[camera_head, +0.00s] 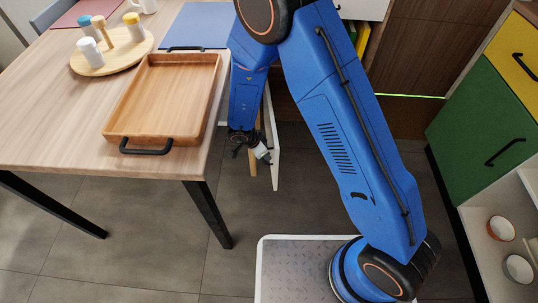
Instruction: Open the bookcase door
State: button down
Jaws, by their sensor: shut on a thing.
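A white upright panel (273,140), which looks like the bookcase door, stands nearly edge-on just beyond the table's right end. My gripper (263,155) points down at the panel's left side and is shut on a part of it, probably its handle or edge. The fingertips are small and the exact hold is hard to make out. Part of the white bookcase (360,9) shows behind my arm, with yellow and green books (362,40) beside it. My blue arm hides most of the bookcase and the door's hinge side.
A wooden table (60,115) fills the left, carrying a wooden tray (112,134) with black handles and a round board (133,59) with shakers. A green cabinet (478,125) with a yellow drawer (515,57) stands at right, near shelves with bowls (501,228). Grey floor (160,220) is clear in front.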

jog(key=shift+w+a, duration=0.1)
jog(key=shift+w, duration=0.05)
jog(key=c, duration=1.9)
grip_release()
